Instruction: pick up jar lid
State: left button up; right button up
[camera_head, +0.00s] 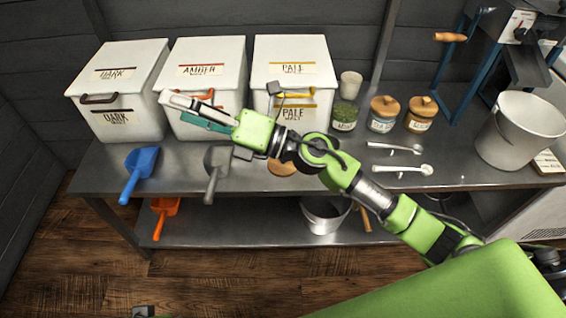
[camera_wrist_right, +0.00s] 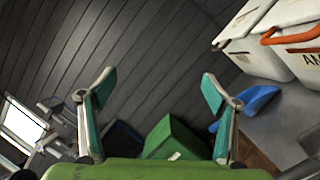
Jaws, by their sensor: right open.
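A round wooden jar lid (camera_head: 283,167) lies on the steel bench, partly hidden behind my right arm. An open glass jar (camera_head: 344,116) with green contents stands at the back of the bench, without a lid on it. My right gripper (camera_head: 176,108) is in front of the amber bin, left of and apart from the lid. Its two teal-padded fingers are spread with nothing between them in the wrist view (camera_wrist_right: 158,88). The lid does not show in the wrist view.
White malt bins (camera_head: 120,88) line the back left. A blue scoop (camera_head: 140,170) and a grey scoop (camera_head: 215,170) lie in front. Two lidded jars (camera_head: 383,115) (camera_head: 421,115), white spoons (camera_head: 402,169) and a white bucket (camera_head: 520,130) are on the right. A metal pot (camera_head: 325,215) stands below.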

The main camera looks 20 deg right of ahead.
notch_tip(320, 180, down, 12)
jog(key=d+n+g+h, duration=0.2)
jog(key=n+g+h, duration=0.3)
jog(key=n+g, duration=0.4)
jog(key=w+d+f+n+h, duration=0.1)
jog(key=d+f+h, duration=0.1)
jog(key=d, duration=0.5)
jog(key=w+d+f+n+h, duration=0.1)
jog(key=d+f+h, duration=0.2)
jog(key=d+h, duration=0.2)
jog(key=w+d+f+n+h, duration=0.1)
jog(key=d+f+h, duration=0.1)
jog(key=d, duration=0.7)
jog(key=shift+w+d+f+h, duration=0.2)
jog(key=shift+w+d+h, duration=0.15)
jog(key=shift+h, duration=0.35)
jog(key=shift+f, duration=0.4)
jog(key=x, duration=0.2)
jog(key=a+b+x, duration=0.1)
jog(key=x, duration=0.2)
jog(key=shift+w+a+f, duration=0.1)
jog(key=shift+f, duration=0.05)
jog(key=shift+a+f, duration=0.1)
jog(key=shift+f, duration=0.35)
jog(key=c, duration=1)
pick_arm(q)
jog(key=shift+v, duration=0.9)
pick_arm(e)
jog(key=shift+c, duration=1.2)
